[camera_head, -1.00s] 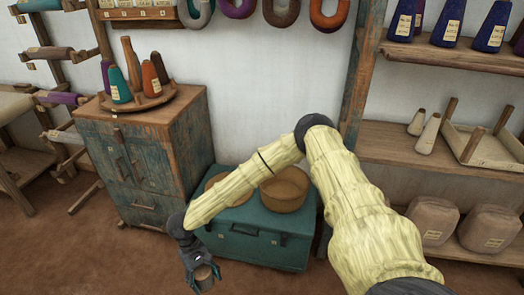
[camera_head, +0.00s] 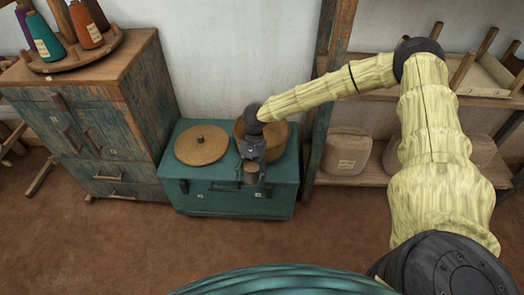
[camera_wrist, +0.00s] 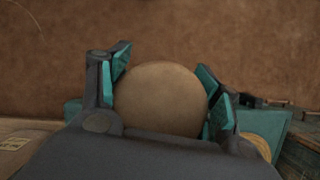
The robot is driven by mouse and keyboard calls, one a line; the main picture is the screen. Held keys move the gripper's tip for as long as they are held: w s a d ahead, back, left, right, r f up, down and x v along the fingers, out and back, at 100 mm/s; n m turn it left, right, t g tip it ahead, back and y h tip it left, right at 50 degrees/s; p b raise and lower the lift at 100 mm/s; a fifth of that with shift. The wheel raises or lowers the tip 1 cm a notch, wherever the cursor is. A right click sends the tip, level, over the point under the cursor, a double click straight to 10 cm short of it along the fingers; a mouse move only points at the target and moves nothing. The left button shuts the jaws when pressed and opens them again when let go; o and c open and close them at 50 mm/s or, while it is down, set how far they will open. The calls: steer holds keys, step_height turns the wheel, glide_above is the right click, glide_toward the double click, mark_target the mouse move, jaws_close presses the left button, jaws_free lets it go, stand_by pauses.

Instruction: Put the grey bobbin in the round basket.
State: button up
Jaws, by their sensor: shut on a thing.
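My gripper (camera_head: 251,178) is shut on the bobbin (camera_head: 251,167), with its fingers on either side. The bobbin's round tan-brown end fills the space between the fingers in the wrist view (camera_wrist: 162,98); its grey body is hardly visible. The round basket (camera_head: 281,144) is open and woven, and stands on the right part of a teal chest (camera_head: 235,203). In the head view my gripper overlaps the basket's left front and the chest's front edge. The bobbin appears in front of the basket, not in it. My wrist hides part of the basket's rim and inside.
A round woven lid with a knob (camera_head: 201,149) lies on the chest left of the basket. A worn wooden cabinet (camera_head: 100,120) with cones on a round tray stands further left. A shelf post (camera_head: 322,110) and shelves with sacks (camera_head: 346,150) stand right. The floor in front is clear.

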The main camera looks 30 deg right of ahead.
steer(key=w+d+r+m+t+b, duration=0.1)
steer(key=d+m+b, duration=0.3)
steer(key=m, duration=0.4)
steer(key=w+d+r+m+t+h+b, duration=0.1)
steer(key=w+d+m+t+b, duration=0.1)
steer(key=d+m+t+b, duration=0.2)
steer(key=w+d+r+m+t+h+b, duration=0.1)
steer(key=d+m+t+b, duration=0.1)
steer(key=d+m+b, duration=0.4)
steer(key=shift+w+d+r+m+t, duration=0.35)
steer(key=shift+d+m, duration=1.2)
steer(key=shift+m, duration=1.65)
steer(key=shift+f, duration=0.1)
